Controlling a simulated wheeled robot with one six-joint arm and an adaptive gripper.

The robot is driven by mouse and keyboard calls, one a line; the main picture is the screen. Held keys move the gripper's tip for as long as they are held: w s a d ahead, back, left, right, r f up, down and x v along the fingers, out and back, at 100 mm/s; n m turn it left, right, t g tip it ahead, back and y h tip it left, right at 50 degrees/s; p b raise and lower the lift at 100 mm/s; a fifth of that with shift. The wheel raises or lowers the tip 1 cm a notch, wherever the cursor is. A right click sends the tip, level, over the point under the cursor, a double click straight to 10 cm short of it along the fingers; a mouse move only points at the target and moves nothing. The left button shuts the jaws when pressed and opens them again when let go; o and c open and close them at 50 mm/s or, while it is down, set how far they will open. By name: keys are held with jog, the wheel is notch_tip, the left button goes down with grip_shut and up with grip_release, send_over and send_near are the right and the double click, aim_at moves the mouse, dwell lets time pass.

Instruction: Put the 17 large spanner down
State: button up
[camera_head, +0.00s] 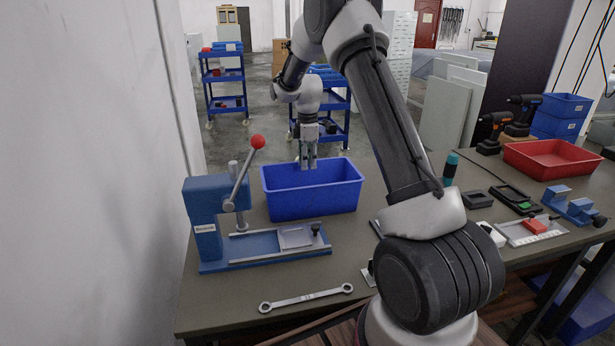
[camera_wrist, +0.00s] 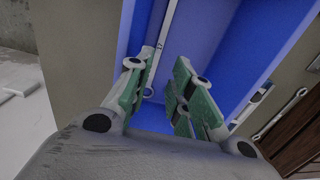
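My gripper (camera_head: 308,164) points down over the open top of a blue bin (camera_head: 312,200), its fingertips near rim height. In the wrist view the green-padded fingers (camera_wrist: 163,95) stand apart with a clear gap and nothing clamped between them. A thin grey spanner (camera_wrist: 158,55) shows inside the blue bin, beyond the fingers and nearer the left one. Its size marking cannot be read. Another spanner (camera_head: 305,298) lies flat on the table in front of the press; it also shows at the right of the wrist view (camera_wrist: 282,112).
A blue lever press (camera_head: 205,220) with a red knob stands left of the bin. A red tray (camera_head: 552,160), drills (camera_head: 492,134) and a blue vise (camera_head: 573,206) are on the right. Blue trolleys (camera_head: 226,85) stand behind. A white wall (camera_head: 90,180) bounds the left.

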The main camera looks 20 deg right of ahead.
jog(key=s+a+r+m+t, duration=0.2)
jog(key=s+r+m, duration=0.4)
jog(key=s+r, duration=1.2)
jog(key=s+r+m+t, duration=0.2)
jog(key=s+m, duration=0.7)
jog(key=s, duration=1.4)
jog(key=shift+s+a+r+m, duration=0.15)
jog(key=shift+s+a+m, duration=0.1)
jog(key=shift+a+m, duration=0.15)
